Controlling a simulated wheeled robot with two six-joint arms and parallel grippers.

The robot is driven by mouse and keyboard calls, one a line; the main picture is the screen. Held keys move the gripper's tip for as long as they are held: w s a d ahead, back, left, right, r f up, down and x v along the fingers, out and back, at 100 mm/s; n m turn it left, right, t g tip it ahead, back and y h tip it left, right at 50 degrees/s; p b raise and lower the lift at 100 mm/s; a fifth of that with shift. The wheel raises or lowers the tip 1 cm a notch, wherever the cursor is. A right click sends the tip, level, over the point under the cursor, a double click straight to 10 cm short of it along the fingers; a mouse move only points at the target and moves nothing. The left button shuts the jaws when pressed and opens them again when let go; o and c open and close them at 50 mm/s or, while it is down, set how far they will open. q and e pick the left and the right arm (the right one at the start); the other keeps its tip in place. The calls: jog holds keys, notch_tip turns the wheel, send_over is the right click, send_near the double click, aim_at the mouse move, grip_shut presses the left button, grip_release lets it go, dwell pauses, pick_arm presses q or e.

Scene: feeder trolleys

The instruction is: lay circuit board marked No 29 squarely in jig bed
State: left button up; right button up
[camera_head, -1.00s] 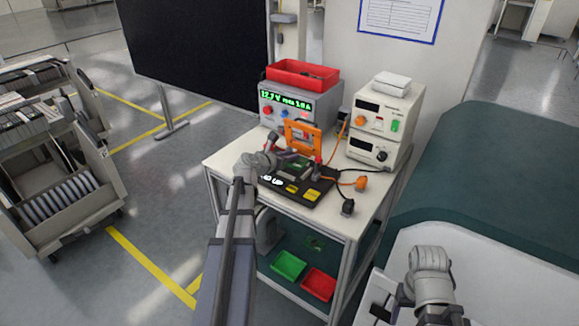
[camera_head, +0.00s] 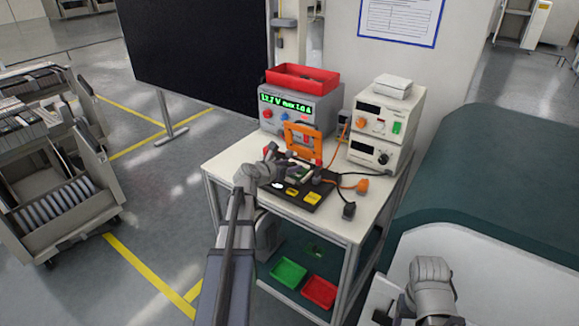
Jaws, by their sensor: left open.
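The black jig (camera_head: 322,188) lies on the white trolley top, with yellow labels on its front part. Its orange frame (camera_head: 318,142) stands raised at the back. My left gripper (camera_head: 291,167) is open, low over the jig bed, and hides much of it. A small green patch of what looks like a circuit board (camera_head: 294,175) shows at the bed beside the gripper. I cannot read its number or tell whether it lies square. My right arm is folded at the lower right; its gripper is not in view.
A grey power supply (camera_head: 316,117) with a red bin (camera_head: 300,76) on top and a white instrument stack (camera_head: 374,150) stand behind the jig. Cables (camera_head: 355,175) lie at its right. Green (camera_head: 288,272) and red (camera_head: 318,291) trays sit on the lower shelf.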

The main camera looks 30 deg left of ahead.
pick_arm(q)
jog(key=shift+r, duration=0.15)
jog(key=p+v, duration=0.4)
jog(key=v, duration=0.8)
jog(key=shift+p, duration=0.4)
jog(key=shift+s, duration=0.1)
